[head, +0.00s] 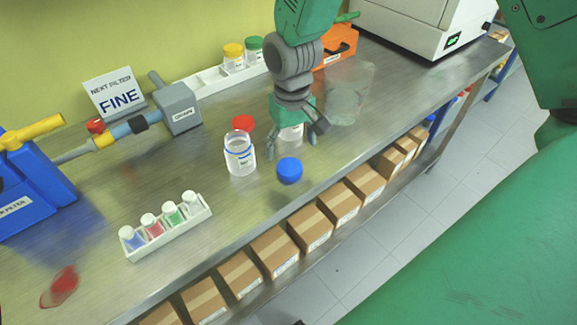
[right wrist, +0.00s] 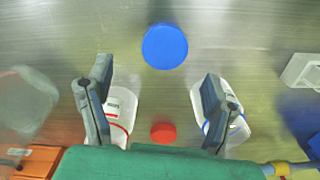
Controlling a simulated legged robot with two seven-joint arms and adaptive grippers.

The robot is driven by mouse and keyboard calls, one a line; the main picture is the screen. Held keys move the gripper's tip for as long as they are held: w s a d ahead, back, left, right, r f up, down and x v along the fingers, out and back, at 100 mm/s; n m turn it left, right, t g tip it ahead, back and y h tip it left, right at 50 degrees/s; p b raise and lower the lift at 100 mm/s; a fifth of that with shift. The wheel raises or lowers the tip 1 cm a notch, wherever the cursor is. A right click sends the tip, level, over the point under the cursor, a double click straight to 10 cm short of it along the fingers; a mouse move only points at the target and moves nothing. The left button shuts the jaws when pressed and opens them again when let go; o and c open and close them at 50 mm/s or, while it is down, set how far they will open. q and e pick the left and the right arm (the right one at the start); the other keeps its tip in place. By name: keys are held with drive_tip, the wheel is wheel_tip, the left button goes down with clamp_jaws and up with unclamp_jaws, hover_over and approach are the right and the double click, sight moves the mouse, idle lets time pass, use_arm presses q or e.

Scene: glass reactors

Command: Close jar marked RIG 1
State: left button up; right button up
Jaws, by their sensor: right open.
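An open clear jar with a blue ring (head: 240,157) stands upright on the steel bench; its label is too small to read. It shows in the right wrist view (right wrist: 238,130), partly behind a finger. A second jar (head: 291,134) is partly hidden by my right gripper; in the wrist view it has a red ring (right wrist: 122,104). A blue lid (head: 289,169) is in front of the jars, also in the wrist view (right wrist: 165,46). A red lid (head: 243,122) lies behind the blue-ringed jar. My right gripper (head: 294,143) is open and empty above the bench. My left gripper is not in view.
A white rack (head: 165,235) with several small vials stands at the front left. A grey device (head: 178,108), a FINE sign (head: 115,93) and an orange case (head: 338,48) stand behind. A transparent vessel (head: 350,92) is right of the gripper.

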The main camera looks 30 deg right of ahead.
sight(289, 166)
drive_tip(key=shift+f, duration=0.55)
drive_tip(key=f, duration=0.4)
drive_tip(key=shift+s+a, duration=0.15)
drive_tip(key=shift+a, duration=0.15)
drive_tip(key=shift+f, duration=0.6)
drive_tip(key=shift+c, duration=0.4)
drive_tip(key=c, duration=0.8)
